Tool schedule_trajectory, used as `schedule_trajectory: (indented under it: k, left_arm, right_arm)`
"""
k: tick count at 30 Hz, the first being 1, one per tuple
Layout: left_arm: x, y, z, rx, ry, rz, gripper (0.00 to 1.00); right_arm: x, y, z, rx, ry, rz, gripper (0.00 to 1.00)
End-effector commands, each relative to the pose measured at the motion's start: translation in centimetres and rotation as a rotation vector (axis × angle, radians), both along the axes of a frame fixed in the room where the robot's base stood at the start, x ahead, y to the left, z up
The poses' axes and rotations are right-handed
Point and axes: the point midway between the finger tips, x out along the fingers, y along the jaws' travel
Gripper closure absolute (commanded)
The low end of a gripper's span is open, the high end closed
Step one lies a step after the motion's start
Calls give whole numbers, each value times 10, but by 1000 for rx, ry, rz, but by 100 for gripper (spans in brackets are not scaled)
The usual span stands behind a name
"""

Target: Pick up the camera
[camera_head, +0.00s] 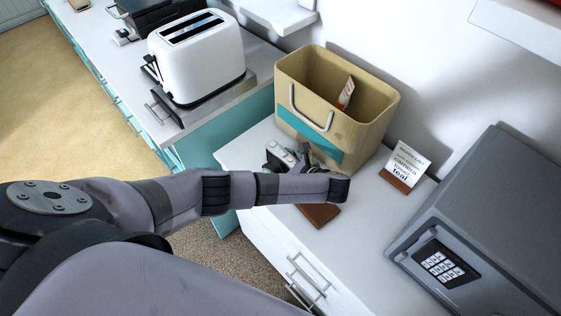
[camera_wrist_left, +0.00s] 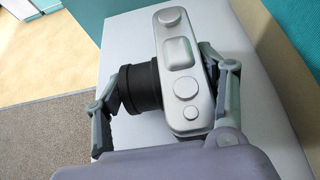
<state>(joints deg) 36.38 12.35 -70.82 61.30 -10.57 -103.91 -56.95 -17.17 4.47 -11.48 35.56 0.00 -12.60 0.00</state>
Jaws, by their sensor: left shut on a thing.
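The camera (camera_wrist_left: 178,75) is silver with a black lens (camera_wrist_left: 140,88) and dials on top. It fills the middle of the left wrist view. My left gripper (camera_wrist_left: 165,90) is shut on it, with one finger at the lens side and the other at the back of the body. In the head view the camera (camera_head: 281,152) shows in part beyond my left wrist, in front of the tan bin. My left gripper (camera_head: 290,160) is mostly hidden there by my arm. I cannot tell whether the camera touches the white counter (camera_head: 251,147). My right gripper is in neither view.
A tan bin (camera_head: 361,133) with a teal stripe stands close behind the camera. A brown flat object (camera_head: 319,214) lies on the counter near my wrist. A small card on a stand (camera_head: 405,165) and a grey safe (camera_head: 487,215) are to the right. A white toaster (camera_head: 197,58) is at upper left.

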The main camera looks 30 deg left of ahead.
Motion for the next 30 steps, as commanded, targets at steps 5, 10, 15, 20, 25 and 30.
schedule_trajectory:
  k: [5, 10, 15, 20, 25, 30]
  left_arm:
    - [0, 0, 0, 0, 0, 0, 68]
    - [0, 0, 0, 0, 0, 0, 80]
    - [1, 0, 1, 1, -3, 0, 84]
    - [1, 0, 2, 1, -3, 0, 84]
    - [1, 0, 10, 0, -4, 0, 84]
    - [1, 1, 34, 0, -6, 0, 84]
  right_arm:
    - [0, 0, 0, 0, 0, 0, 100]
    - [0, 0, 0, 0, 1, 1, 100]
    - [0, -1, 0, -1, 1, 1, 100]
    - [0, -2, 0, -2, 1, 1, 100]
    - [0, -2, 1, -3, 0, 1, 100]
    - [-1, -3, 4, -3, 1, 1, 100]
